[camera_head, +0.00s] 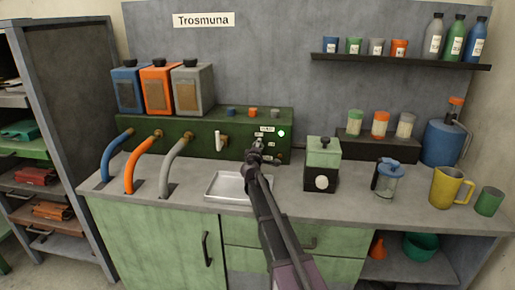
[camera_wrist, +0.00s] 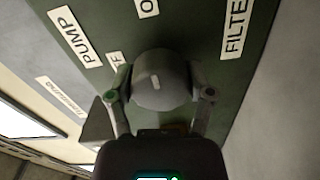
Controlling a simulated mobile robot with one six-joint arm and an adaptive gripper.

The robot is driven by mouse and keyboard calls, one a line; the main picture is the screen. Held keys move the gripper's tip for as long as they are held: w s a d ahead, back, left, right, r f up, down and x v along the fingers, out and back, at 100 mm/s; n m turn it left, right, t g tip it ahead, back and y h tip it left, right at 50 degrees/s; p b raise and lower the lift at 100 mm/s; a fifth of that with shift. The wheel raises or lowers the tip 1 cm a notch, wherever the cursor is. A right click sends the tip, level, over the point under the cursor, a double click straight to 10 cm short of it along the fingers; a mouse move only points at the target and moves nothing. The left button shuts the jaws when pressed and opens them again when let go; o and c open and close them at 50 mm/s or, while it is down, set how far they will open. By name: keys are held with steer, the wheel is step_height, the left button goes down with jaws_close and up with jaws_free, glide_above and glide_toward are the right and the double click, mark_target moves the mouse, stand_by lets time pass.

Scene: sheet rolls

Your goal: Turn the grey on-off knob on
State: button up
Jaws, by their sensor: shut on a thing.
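The grey round knob (camera_wrist: 160,66) is on the dark green panel in the wrist view. It bears a short white mark, which runs nearly up and down in the picture. My gripper (camera_wrist: 159,84) has one finger on each side of the knob and is shut on it. In the head view my gripper (camera_head: 257,150) is at the right part of the green machine's front (camera_head: 195,138) and hides the knob. Near the knob are a label starting with "O" (camera_wrist: 147,7) and a partly covered label showing "F" (camera_wrist: 116,59).
A green lamp (camera_head: 281,133) glows on the panel. Labels "PUMP" (camera_wrist: 74,37) and "FILTE..." (camera_wrist: 236,28) flank the knob. A grey tray (camera_head: 226,186) lies below, and a green-and-black grinder-like box (camera_head: 322,165) stands close to the right of my arm.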

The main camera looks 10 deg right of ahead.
steer(key=shift+w, duration=0.1)
steer(key=o, duration=1.1)
steer(key=v, duration=1.2)
